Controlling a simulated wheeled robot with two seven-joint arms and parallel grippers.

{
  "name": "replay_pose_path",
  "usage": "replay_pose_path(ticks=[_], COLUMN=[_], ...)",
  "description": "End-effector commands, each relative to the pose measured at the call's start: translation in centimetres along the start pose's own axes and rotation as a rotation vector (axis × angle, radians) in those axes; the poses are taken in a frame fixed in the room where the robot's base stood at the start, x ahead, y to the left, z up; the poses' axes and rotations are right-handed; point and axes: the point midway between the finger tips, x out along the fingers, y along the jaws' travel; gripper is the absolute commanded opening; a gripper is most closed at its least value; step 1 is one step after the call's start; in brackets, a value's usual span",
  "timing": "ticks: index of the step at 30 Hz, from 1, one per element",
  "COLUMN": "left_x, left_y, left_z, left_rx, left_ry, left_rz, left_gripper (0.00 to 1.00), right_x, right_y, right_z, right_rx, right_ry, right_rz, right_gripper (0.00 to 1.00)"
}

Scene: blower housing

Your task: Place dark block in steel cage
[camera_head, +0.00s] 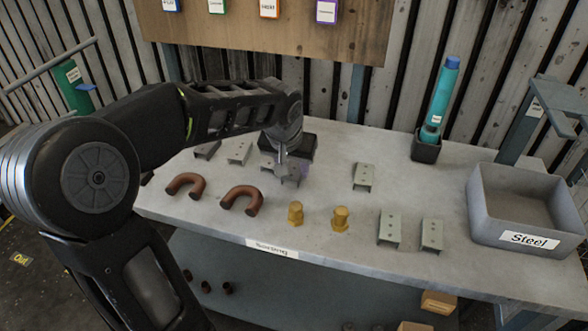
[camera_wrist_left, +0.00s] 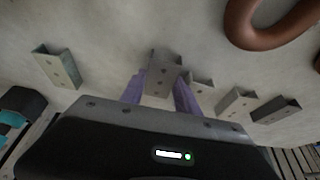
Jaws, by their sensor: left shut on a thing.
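My left gripper (camera_head: 290,178) points down over the left middle of the table, with its black body above it. In the left wrist view its two purple fingers (camera_wrist_left: 160,95) are shut on a grey, U-shaped metal block (camera_wrist_left: 163,72) with holes. This block also shows in the head view (camera_head: 283,167), partly hidden by the gripper. I cannot tell if it touches the table. A darker block (camera_head: 207,150) lies left of the gripper and shows in the wrist view (camera_wrist_left: 277,109). The grey open bin labelled Steel (camera_head: 486,213) stands at the table's right end. My right gripper is out of view.
Two brown horseshoe-shaped pieces (camera_head: 242,199) and two yellow bolts (camera_head: 340,218) lie near the front edge. More grey brackets lie on the table (camera_head: 389,228). A teal bottle (camera_head: 441,95) stands in a dark holder at the back.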

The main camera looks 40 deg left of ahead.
Motion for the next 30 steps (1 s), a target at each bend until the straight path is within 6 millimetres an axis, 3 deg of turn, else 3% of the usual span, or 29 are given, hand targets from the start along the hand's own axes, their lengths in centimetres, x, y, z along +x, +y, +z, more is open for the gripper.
replay_pose_path(ticks=[8,21,30], left_x=[-1.4,-8.4,-9.3], left_y=[0.0,0.0,0.0], left_z=[-0.7,-3.6,-3.9], left_rx=[-0.001,0.000,0.000], left_ry=[0.005,0.003,0.001], left_rz=[-0.001,0.001,0.000], left_gripper=[0.00,0.00,0.00], right_x=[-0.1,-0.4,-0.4], right_y=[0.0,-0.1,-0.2], right_z=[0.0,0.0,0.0], right_rx=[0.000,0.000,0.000], right_ry=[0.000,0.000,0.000], right_rz=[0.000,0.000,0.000], right_gripper=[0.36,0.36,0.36])
